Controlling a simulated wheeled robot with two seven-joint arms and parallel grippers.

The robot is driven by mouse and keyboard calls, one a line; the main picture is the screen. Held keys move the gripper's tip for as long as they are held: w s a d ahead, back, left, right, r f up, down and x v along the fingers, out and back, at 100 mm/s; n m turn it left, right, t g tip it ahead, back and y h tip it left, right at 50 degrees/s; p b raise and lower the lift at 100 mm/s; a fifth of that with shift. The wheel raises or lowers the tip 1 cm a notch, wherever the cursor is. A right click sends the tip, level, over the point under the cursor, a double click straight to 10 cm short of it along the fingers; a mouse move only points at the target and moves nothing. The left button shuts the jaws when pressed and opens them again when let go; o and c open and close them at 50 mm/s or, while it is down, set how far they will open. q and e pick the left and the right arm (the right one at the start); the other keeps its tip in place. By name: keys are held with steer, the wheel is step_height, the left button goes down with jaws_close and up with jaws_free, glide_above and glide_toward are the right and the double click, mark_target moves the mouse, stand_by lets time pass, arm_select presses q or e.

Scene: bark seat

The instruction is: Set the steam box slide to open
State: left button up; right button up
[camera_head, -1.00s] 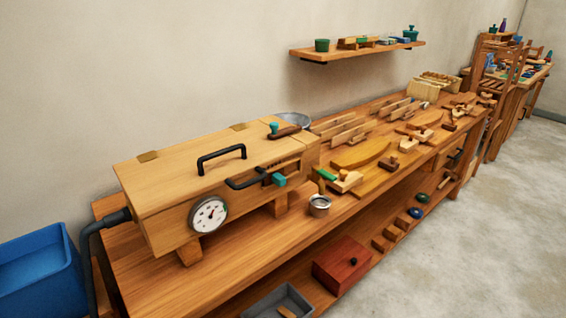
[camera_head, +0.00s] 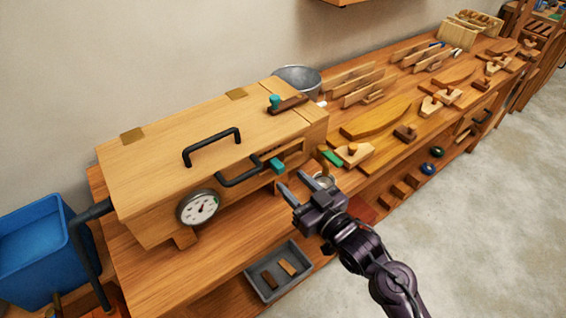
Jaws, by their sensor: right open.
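The wooden steam box (camera_head: 165,165) stands on the bench at the left. It has a black lid handle (camera_head: 212,147), a black front handle (camera_head: 240,177) and a round dial gauge (camera_head: 198,207). A teal knob (camera_head: 277,166) sits on its front at a slot, right of the front handle. Another teal knob (camera_head: 274,102) stands with a dark wooden piece (camera_head: 288,106) on top. I cannot tell which knob belongs to the slide. My right gripper (camera_head: 295,187) is open and empty, in front of the box, just below and right of the front knob, apart from it. My left gripper is out of view.
A metal bucket (camera_head: 297,80) stands behind the box's right end. Wooden planes and parts cover the bench (camera_head: 402,138) to the right. A small metal cup (camera_head: 323,181) is partly behind my gripper. A grey tray (camera_head: 249,281) lies below, and a blue bin (camera_head: 38,255) at left.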

mark_target(282, 171)
steer(key=p+x, duration=0.1)
steer(key=x, duration=0.4)
steer(key=shift+w, duration=0.25)
steer(key=shift+f, duration=0.1)
jaws_close()
